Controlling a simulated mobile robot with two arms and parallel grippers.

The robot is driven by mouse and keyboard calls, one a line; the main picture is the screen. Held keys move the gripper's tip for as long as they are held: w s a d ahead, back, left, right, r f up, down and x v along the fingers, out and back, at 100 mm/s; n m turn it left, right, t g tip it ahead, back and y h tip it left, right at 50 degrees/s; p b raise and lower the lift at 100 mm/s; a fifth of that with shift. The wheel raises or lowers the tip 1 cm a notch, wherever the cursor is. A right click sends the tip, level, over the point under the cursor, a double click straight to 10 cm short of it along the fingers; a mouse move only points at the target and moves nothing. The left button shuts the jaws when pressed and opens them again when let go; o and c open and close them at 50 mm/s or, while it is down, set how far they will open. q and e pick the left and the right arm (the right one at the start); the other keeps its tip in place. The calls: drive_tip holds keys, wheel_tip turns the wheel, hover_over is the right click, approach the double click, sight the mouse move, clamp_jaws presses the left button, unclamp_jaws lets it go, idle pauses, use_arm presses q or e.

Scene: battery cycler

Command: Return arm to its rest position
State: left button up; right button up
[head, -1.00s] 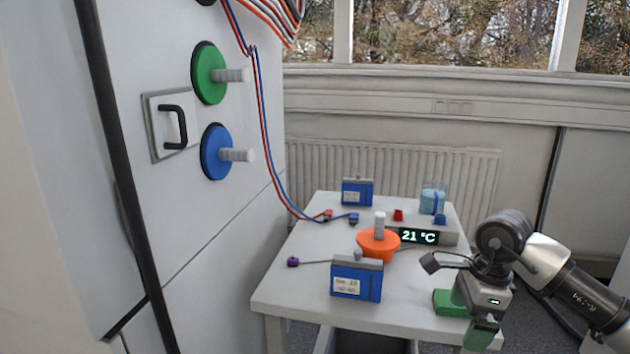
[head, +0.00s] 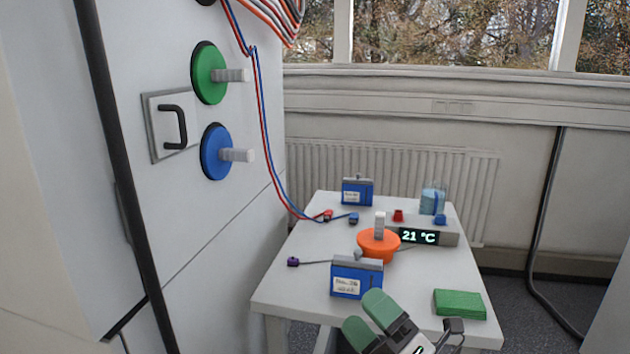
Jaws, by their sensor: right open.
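My right gripper (head: 372,318) shows at the bottom of the head view, in front of the table's near edge. Its two green-padded fingers point up and left, open, with nothing between them. It is just below and to the right of the near blue battery box (head: 352,281), and I cannot tell the exact gap. Most of my right arm is out of the frame. My left gripper is not in view.
The white table (head: 290,275) holds a far blue box (head: 357,192), an orange knob (head: 378,246), a 21 °C display unit (head: 418,236) and a green block (head: 459,304). A white cabinet (head: 210,240) with green and blue knobs stands left.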

drive_tip(key=s+d+f+m+g+h, duration=0.1)
drive_tip(key=s+d+f+m+h, duration=0.1)
drive_tip(key=d+f+m+h, duration=0.55)
drive_tip(key=s+d+f+m+g+h, duration=0.1)
drive_tip(key=s+d+f+m+h, duration=0.25)
drive_tip(key=f+m+h, duration=0.75)
drive_tip(key=s+d+f+m+g+y, duration=0.1)
drive_tip(key=s+f+m+g, duration=0.4)
drive_tip(key=s, duration=0.4)
drive_tip(key=s+d+f+m+g+y, duration=0.1)
drive_tip(key=s+f+m+g+y, duration=0.2)
drive_tip(key=s+g, duration=0.5)
wheel_tip(320, 180, down, 19)
drive_tip(key=s+h+p, duration=0.2)
drive_tip(key=p, duration=0.5)
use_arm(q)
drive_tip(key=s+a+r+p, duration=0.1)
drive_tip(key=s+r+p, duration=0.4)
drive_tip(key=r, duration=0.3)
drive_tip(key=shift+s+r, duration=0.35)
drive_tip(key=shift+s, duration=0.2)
use_arm(e)
drive_tip(key=s+d+f, duration=0.3)
drive_tip(key=s+f, duration=0.8)
drive_tip(key=s, duration=0.5)
drive_tip(key=shift+f+g, duration=0.2)
drive_tip(key=shift+g, duration=0.1)
